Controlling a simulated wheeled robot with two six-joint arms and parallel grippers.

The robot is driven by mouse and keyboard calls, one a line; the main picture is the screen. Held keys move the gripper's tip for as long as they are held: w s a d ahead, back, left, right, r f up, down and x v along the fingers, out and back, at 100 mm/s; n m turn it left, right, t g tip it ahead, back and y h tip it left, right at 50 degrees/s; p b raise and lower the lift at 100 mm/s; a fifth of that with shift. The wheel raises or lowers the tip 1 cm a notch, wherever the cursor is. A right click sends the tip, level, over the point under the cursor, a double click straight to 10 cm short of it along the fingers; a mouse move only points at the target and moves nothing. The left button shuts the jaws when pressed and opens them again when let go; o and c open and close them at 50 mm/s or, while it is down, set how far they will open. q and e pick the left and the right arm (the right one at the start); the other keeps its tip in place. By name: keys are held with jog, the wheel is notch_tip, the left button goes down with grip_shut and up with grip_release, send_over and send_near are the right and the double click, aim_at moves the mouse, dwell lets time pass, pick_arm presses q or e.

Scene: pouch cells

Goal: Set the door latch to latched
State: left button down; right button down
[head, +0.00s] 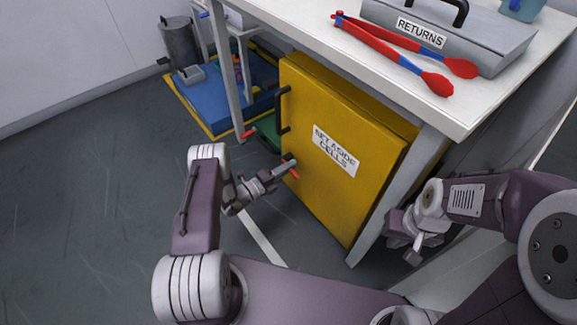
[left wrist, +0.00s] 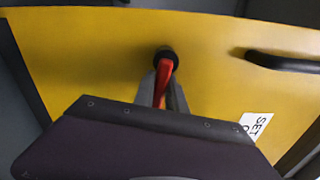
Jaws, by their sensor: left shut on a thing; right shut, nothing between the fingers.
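The yellow cabinet door (head: 330,190) under the table carries a label reading "SET ASIDE CELLS" (head: 335,150). The door latch (head: 293,174) is a red lever low near the door's left edge. In the left wrist view the red lever (left wrist: 165,78) hangs from a black round pivot, slightly tilted. My left gripper (head: 287,168) is at the latch, its fingers shut on the lever and partly hiding it. It also shows in the left wrist view (left wrist: 163,95). My right gripper (head: 416,246) is shut and empty, right of the cabinet near the table leg.
A black door handle (head: 283,110) sits above the latch. The white table (head: 480,105) stands over the cabinet, with red tongs (head: 400,52) and a grey "RETURNS" box (head: 450,35) on it. A blue platform (head: 215,100) and grey bin (head: 180,42) stand behind left. Floor at left is clear.

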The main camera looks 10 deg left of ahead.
pick_arm(q)
jog(key=shift+r+n, duration=0.1)
jog(key=shift+n, duration=0.4)
jog(key=c, duration=1.4)
grip_release()
jog(key=shift+o, duration=0.2)
jog(key=shift+s+a+r+p, duration=0.1)
jog(key=shift+s+a+p, duration=0.1)
jog(key=shift+p, duration=0.15)
jog(key=p+v, duration=0.3)
jog(key=v, duration=0.5)
jog(key=shift+s+p, duration=0.3)
jog(key=shift+p, duration=0.1)
